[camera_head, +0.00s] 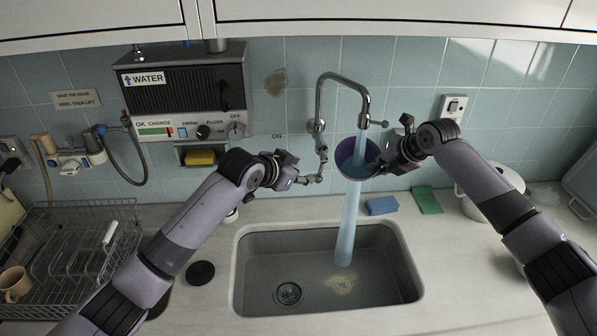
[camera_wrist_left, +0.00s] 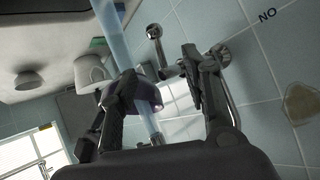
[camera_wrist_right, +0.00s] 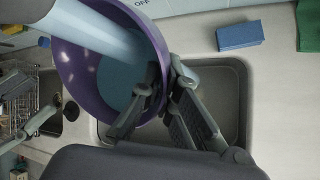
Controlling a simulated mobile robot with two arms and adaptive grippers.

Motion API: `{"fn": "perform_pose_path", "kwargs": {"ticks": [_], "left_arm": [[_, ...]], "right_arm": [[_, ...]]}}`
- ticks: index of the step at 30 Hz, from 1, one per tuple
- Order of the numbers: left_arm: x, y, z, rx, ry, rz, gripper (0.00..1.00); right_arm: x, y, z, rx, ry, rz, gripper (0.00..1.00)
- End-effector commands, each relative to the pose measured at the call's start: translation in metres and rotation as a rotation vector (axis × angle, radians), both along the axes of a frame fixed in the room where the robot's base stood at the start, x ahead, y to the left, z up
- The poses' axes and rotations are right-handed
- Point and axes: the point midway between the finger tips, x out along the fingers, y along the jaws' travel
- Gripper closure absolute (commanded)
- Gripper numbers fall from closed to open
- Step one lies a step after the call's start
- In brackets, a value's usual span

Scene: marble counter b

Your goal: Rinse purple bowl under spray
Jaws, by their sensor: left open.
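The purple bowl (camera_head: 346,160) is tilted under the tap (camera_head: 340,80), above the sink (camera_head: 240,265). A blue water stream (camera_head: 349,225) runs from the spout at the bowl and down into the sink. My right gripper (camera_head: 384,163) is shut on the bowl's rim; the right wrist view shows the bowl (camera_wrist_right: 80,75) with water falling into it. My left gripper (camera_head: 302,180) is open beside the tap's lower lever (camera_head: 321,152). In the left wrist view the tap's wall fitting (camera_wrist_left: 222,55) lies beyond its fingers, and the bowl (camera_wrist_left: 148,92) is partly hidden behind one finger.
A blue sponge (camera_head: 382,205) and green cloth (camera_head: 427,200) lie behind the sink. A white pot (camera_head: 490,190) stands at right, partly behind my right arm. A water heater (camera_head: 188,95) hangs on the wall. A dish rack (camera_head: 70,245) and mug (camera_head: 14,283) are at left.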

Motion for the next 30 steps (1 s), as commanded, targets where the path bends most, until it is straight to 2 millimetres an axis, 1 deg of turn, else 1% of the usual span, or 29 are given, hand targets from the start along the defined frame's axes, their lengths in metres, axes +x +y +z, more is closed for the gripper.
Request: {"fn": "perform_pose_path", "kwargs": {"ticks": [4,8,11,14,17,21,23,27,30], "left_arm": [[0.000,0.000,0.000,0.000,0.000,0.000,0.57],[0.000,-0.001,-0.003,0.018,-0.017,-0.010,0.65],[0.001,-0.002,-0.013,0.091,-0.085,-0.046,0.72],[0.001,-0.006,-0.028,0.229,-0.215,-0.120,0.79],[-0.003,-0.012,-0.047,0.420,-0.385,-0.224,0.85],[-0.014,-0.027,-0.068,0.698,-0.633,-0.385,0.95],[-0.020,-0.035,-0.075,0.808,-0.730,-0.451,0.99],[-0.035,-0.051,-0.087,1.010,-0.914,-0.575,1.00],[-0.043,-0.059,-0.092,1.102,-0.997,-0.632,1.00]], "right_arm": [[0.000,0.000,0.001,0.001,-0.003,0.000,1.00],[0.000,0.000,0.001,0.001,-0.003,0.000,1.00],[0.000,0.000,0.001,0.001,-0.003,0.000,1.00],[0.000,0.000,0.001,0.001,-0.003,0.000,1.00],[0.000,0.000,0.001,0.001,-0.003,0.000,1.00],[0.000,0.000,0.001,0.001,-0.003,0.000,1.00],[0.000,0.000,0.001,0.001,-0.003,0.000,1.00],[0.000,0.000,0.001,0.001,-0.003,0.000,1.00],[0.000,0.000,0.001,0.001,-0.003,0.000,1.00]]}}
